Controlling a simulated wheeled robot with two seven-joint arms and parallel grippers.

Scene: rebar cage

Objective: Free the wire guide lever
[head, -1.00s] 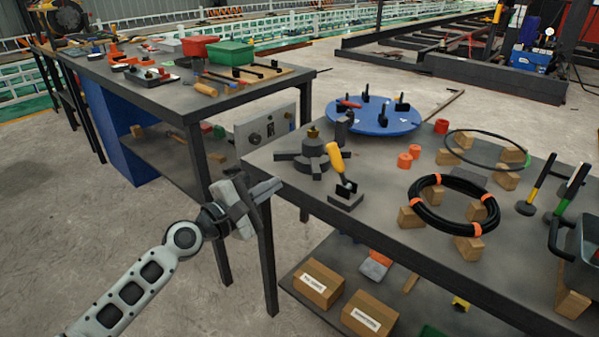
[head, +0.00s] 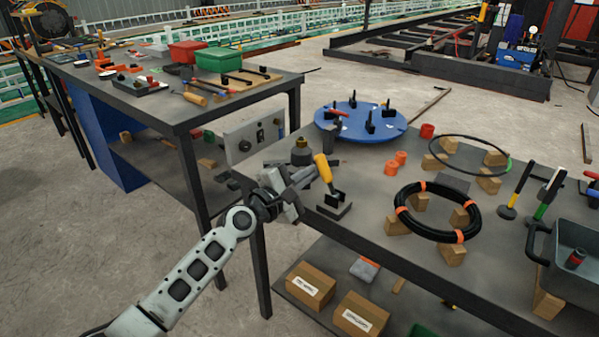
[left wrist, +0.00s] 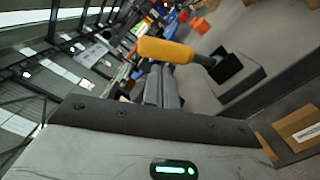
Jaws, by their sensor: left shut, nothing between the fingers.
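The wire guide lever has a yellow handle (head: 323,168) that rises tilted from a dark base (head: 334,208) at the front left edge of the near table (head: 370,208). My left gripper (head: 308,178) is shut and empty, just left of the handle. In the left wrist view the shut fingers (left wrist: 161,85) point at the handle (left wrist: 165,50), which crosses in front of their tips. The base (left wrist: 238,75) stands to the right there. I cannot tell whether the fingers touch the handle. My right gripper is not in view.
A dark hub-like fixture (head: 301,153) stands just behind my left gripper. A blue disc (head: 365,133) with black clamps lies farther back. A black coil (head: 400,215) with orange bands rests on wooden blocks to the right. Cardboard boxes (head: 312,288) lie on the shelf below.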

